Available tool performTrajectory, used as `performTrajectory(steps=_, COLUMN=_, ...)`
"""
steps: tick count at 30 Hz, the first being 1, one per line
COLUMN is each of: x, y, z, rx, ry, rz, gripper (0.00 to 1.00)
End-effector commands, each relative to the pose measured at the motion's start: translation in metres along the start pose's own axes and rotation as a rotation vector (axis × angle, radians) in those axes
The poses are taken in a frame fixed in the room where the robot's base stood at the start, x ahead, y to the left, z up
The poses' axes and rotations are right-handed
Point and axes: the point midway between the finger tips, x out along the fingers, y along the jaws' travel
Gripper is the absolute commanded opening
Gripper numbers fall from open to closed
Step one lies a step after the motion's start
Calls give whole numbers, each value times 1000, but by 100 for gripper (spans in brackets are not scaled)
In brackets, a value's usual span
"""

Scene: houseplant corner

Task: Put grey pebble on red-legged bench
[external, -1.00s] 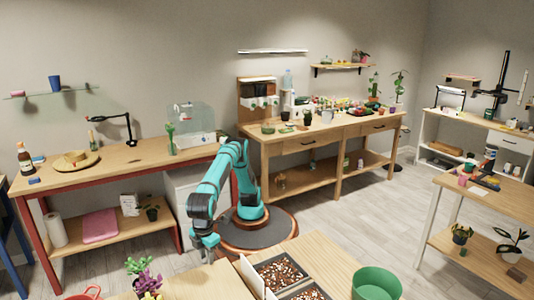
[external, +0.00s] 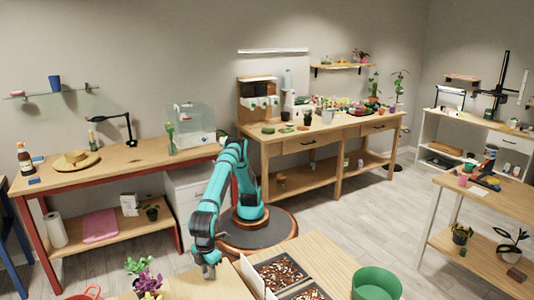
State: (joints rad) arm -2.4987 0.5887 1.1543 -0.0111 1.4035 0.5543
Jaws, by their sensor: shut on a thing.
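Near my gripper are a purple plant (external: 148,282), a tray of pebbly soil (external: 280,271) and a green pot (external: 376,284).

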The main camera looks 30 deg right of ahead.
Motion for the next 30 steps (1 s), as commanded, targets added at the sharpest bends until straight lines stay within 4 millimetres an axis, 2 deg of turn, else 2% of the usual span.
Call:
performTrajectory(steps=1, x=2, y=0, z=0, rx=0, ry=-1, rz=0, gripper=6)
performTrajectory(steps=2, x=2, y=0, z=0, rx=0, ry=0, rz=0, gripper=30)
performTrajectory(steps=5, x=2, y=0, z=0, rx=0, ry=0, rz=0, gripper=49)
performTrajectory(steps=17, x=-5, y=0, z=0, rx=0, ry=1, rz=-1, gripper=50)
performTrajectory(steps=22, x=-28, y=0, z=0, rx=0, ry=2, rz=-1, gripper=50)
performTrajectory(steps=30, x=-81, y=0, z=-1, rx=0, ry=1, rz=-1, gripper=50)
